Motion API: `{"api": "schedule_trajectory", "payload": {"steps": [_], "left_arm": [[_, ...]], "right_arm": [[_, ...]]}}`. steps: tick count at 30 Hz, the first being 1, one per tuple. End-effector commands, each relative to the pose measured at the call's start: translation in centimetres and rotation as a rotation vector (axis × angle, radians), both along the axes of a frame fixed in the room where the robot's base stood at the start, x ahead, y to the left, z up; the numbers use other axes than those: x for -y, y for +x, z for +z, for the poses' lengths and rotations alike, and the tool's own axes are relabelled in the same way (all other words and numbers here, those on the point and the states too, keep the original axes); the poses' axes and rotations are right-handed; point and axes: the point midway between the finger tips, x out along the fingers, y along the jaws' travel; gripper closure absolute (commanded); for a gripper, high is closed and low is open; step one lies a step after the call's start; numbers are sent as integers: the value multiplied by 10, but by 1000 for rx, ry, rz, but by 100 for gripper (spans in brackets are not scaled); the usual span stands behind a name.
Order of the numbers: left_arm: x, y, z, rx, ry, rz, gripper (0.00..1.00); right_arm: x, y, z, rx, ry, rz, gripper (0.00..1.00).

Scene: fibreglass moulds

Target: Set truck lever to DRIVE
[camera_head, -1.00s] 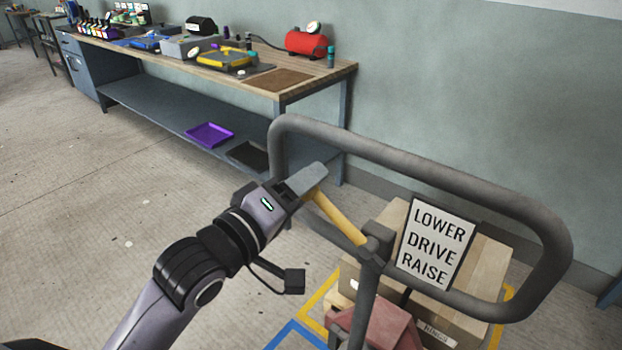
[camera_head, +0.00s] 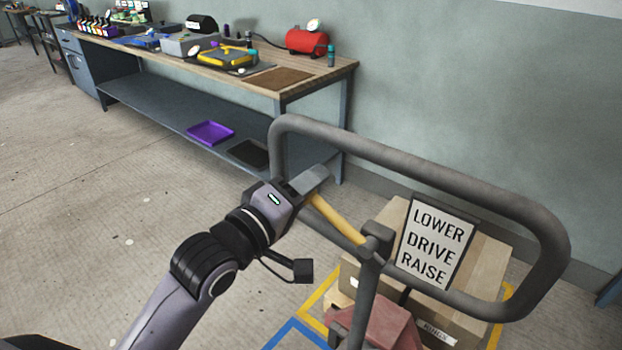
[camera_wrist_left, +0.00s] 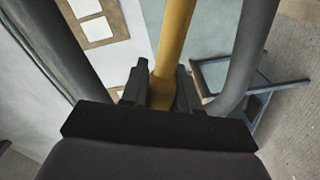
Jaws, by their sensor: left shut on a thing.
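The truck lever is a yellow bar (camera_head: 338,220) pivoted on the grey post of the truck handle (camera_head: 420,172). It points up and to the left from its pivot. A sign (camera_head: 437,241) on the handle reads LOWER, DRIVE, RAISE from top to bottom. My left gripper (camera_head: 316,186) is shut on the lever's free end, inside the handle loop's left side. In the left wrist view, the yellow lever (camera_wrist_left: 174,45) runs between the two dark fingers (camera_wrist_left: 162,88). The fingers hide the lever's tip in the head view. My right gripper is out of view.
Cardboard boxes (camera_head: 480,270) sit on the truck behind the sign. The handle's grey tube surrounds the lever closely. A workbench (camera_head: 330,70) with tools and a red tank (camera_head: 307,41) stands along the wall. Open floor (camera_head: 90,210) lies to the left.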

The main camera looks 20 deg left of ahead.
Motion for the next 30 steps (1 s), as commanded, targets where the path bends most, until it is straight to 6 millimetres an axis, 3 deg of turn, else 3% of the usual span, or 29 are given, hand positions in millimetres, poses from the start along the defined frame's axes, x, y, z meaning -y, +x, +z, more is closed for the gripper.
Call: {"api": "schedule_trajectory", "payload": {"steps": [10,22,23,24,25,30], "left_arm": [[-9,3,-43,-127,-338,1,100],[-9,3,-48,-137,-378,1,100],[-9,3,-48,-137,-377,1,67],[-9,3,-48,-137,-377,0,54],[-9,3,-48,-137,-377,0,49],[-9,3,-50,-142,-375,1,49]], "right_arm": [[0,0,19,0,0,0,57],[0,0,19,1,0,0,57],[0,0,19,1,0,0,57],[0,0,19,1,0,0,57],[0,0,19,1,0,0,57],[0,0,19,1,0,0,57]]}}
